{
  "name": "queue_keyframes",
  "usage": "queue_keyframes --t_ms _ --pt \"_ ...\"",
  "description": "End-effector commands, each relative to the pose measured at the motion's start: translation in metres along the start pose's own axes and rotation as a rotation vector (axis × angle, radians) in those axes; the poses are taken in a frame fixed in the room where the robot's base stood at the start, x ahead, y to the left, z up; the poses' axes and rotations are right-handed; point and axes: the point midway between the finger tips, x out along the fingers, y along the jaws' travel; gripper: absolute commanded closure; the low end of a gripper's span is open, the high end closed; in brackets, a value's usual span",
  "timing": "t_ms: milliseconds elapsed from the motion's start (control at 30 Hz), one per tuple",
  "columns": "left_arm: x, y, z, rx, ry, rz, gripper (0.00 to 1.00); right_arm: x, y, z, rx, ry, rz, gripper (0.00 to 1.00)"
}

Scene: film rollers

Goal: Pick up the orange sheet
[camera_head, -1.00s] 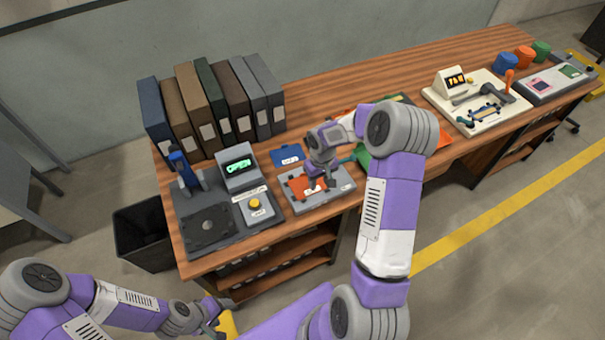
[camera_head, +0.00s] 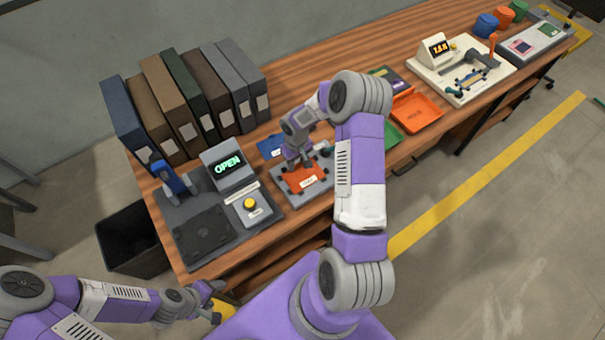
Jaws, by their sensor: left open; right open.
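The orange sheet (camera_head: 300,183) lies flat on a grey board (camera_head: 322,195) with dark pegs, near the front edge of the workbench. A small white label is on the sheet. My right gripper (camera_head: 298,164) is open, pointing down over the sheet's far part and hiding some of it. I cannot tell whether its fingertips touch the sheet. My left gripper (camera_head: 215,302) is open and empty, low at the left in front of the bench.
A grey machine with a green OPEN display (camera_head: 228,165) and a yellow button stands left of the board. A blue card (camera_head: 269,146) lies behind it. An orange tray (camera_head: 415,115) is to the right. Upright binders (camera_head: 185,100) line the back left.

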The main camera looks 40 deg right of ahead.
Motion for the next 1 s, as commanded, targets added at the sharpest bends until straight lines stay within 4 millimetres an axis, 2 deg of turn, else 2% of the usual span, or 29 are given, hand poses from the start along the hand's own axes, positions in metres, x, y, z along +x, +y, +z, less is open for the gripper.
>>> queue_keyframes --t_ms 267,533,833,1000 --pt "0.0 0.0 0.0 0.0 0.0 0.0 0.38 0.003 0.0 0.0 0.002 0.001 0.0 0.57" --pt "0.0 0.0 0.0 0.0 0.0 0.0 0.38 0.003 0.0 0.0 0.001 0.001 0.0 0.99" --pt "0.0 0.0 0.0 0.0 0.0 0.0 0.38 -0.002 0.0 -0.001 0.001 0.003 0.001 1.0" --pt "-0.004 0.001 0.0 0.0 0.0 0.0 0.38 -0.028 0.0 -0.001 0.001 0.006 0.002 1.0"
